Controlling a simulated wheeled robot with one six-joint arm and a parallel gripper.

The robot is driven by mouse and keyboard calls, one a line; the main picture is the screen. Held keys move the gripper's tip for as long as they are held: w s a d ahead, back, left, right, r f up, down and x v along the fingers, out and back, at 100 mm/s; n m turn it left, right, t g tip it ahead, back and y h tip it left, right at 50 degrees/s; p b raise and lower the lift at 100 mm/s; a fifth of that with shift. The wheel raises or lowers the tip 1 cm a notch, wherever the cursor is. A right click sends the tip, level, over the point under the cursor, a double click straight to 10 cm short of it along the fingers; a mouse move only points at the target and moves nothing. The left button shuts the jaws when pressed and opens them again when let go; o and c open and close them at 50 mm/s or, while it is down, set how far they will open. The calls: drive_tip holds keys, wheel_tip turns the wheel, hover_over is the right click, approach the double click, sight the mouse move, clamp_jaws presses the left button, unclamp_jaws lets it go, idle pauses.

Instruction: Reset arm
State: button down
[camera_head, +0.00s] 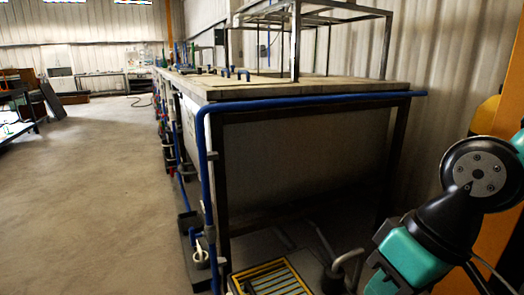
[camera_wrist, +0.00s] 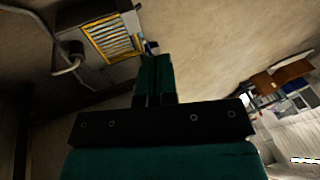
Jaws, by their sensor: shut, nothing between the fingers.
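My gripper (camera_wrist: 154,62) shows in the wrist view as two dark teal fingers pressed together in front of a black mount. It is empty and points out over the concrete floor. In the head view my arm, teal and black, is folded at the lower right; the fingers cannot be made out there.
A long tank bench (camera_head: 300,90) with a blue pipe (camera_head: 320,102) along its edge stands left of my arm. A yellow-edged grate (camera_head: 270,279) lies low at its near end and also shows in the wrist view (camera_wrist: 111,37). Open floor (camera_head: 90,190) lies left.

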drive_tip(key=s+a+r+n+p, duration=0.1)
drive_tip(key=s+r+n+p, duration=0.1)
drive_tip(key=r+p, duration=1.5)
wheel_tip(320, 180, up, 2)
drive_tip(key=shift+s+a+r+g+p, duration=0.2)
drive_tip(key=shift+s+g+p, duration=0.2)
drive_tip(key=shift+s, duration=0.3)
drive_tip(key=shift+d, duration=0.1)
